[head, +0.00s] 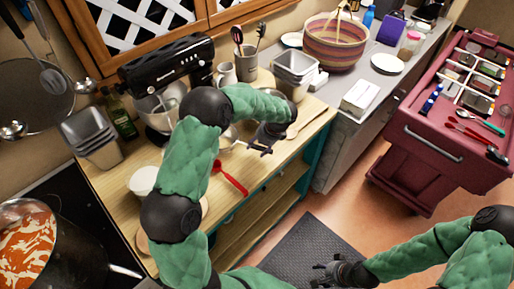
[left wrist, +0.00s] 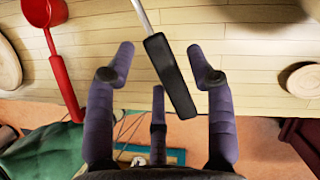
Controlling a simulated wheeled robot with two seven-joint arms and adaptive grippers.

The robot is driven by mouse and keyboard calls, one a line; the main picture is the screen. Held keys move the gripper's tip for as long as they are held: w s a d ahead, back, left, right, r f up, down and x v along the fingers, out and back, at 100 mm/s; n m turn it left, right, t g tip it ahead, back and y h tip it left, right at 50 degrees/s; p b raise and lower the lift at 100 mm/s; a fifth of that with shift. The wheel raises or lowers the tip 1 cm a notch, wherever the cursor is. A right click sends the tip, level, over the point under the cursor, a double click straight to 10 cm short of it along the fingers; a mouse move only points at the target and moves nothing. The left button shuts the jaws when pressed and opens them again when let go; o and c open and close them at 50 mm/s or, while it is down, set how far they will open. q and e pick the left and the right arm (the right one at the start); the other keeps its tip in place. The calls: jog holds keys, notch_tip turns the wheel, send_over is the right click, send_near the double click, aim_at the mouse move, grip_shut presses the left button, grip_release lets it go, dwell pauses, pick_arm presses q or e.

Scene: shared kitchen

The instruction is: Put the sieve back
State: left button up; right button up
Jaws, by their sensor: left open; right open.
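A utensil with a black handle (left wrist: 170,75) and thin metal shaft, probably the sieve, lies over the wooden counter's front edge in the left wrist view. Its head is out of frame there. In the head view my left arm hides most of it. My left gripper (head: 262,147) is over the counter edge. In the left wrist view its spread fingers (left wrist: 162,60) stand on both sides of the handle, with gaps visible. My right gripper (head: 337,272) is open and empty, low over the floor by the dark mat.
A red utensil (head: 231,178) lies beside my left arm on the wooden counter (head: 110,192). A black stand mixer (head: 165,65), metal tins (head: 295,66) and a wooden spoon (head: 308,118) are nearby. A pot (head: 60,245) stands left. A red cart (head: 425,140) stands right.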

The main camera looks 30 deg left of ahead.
pick_arm(q)
jog(key=p+v, duration=0.1)
jog(key=v, duration=0.9)
jog(key=s+d+f+n+h, duration=0.3)
jog(key=s+d+f, duration=0.25)
jog(key=f, duration=0.45)
jog(key=s+d+f+n+h, duration=0.3)
jog(key=s+d+f, duration=0.25)
jog(key=f, duration=0.35)
jog(key=s+d+f+n+h, duration=0.1)
jog(key=s+d+f+n, duration=0.1)
jog(key=s+f+n, duration=0.2)
jog(key=s+d+f+n+h, duration=0.1)
jog(key=s+d+f+n, duration=0.2)
jog(key=s+n, duration=0.6)
jog(key=s+f, duration=0.1)
jog(key=s, duration=0.1)
jog(key=shift+s+d+f+t+h, duration=0.3)
jog(key=shift+t, duration=0.1)
jog(key=shift+f, duration=0.1)
